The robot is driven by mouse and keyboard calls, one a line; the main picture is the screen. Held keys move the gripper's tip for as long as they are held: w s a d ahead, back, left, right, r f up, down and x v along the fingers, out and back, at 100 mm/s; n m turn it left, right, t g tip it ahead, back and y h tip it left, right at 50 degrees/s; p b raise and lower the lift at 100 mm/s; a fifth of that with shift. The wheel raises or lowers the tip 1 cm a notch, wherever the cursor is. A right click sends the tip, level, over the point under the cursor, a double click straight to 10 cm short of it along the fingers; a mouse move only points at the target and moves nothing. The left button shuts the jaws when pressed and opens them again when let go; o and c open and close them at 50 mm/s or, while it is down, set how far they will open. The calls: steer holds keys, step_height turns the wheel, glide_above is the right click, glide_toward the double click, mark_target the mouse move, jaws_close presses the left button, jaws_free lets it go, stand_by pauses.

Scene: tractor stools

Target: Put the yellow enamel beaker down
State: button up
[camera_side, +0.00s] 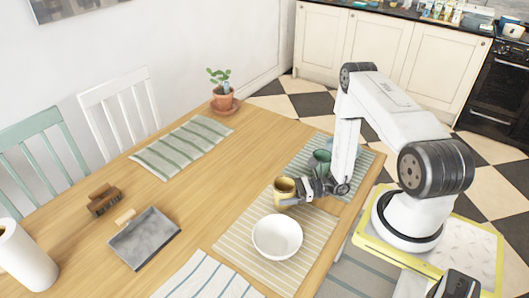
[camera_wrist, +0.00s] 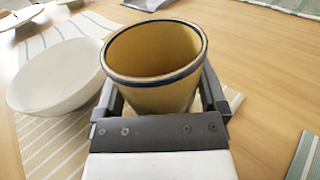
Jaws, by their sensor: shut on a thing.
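The yellow enamel beaker (camera_side: 284,189) is upright, with a dark rim and an open, empty-looking top. It also fills the middle of the wrist view (camera_wrist: 155,65). My gripper (camera_side: 300,190) is shut on it, with one finger on either side in the wrist view (camera_wrist: 162,100). The beaker is over the yellow striped placemat (camera_side: 240,232), behind the white bowl (camera_side: 277,237). I cannot tell whether its base touches the mat; the lower part is hidden by my gripper in the wrist view.
A green cup (camera_side: 321,160) stands on a blue-green striped mat (camera_side: 303,158) just behind my gripper. The white bowl is close at left in the wrist view (camera_wrist: 60,75). The table's middle is clear.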

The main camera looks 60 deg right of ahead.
steer(key=shift+f, duration=0.45)
steer(key=shift+f, duration=0.15)
steer(key=o, duration=1)
steer(key=shift+r, duration=0.2)
steer(key=shift+v, duration=3.7)
steer(key=shift+r, duration=0.1)
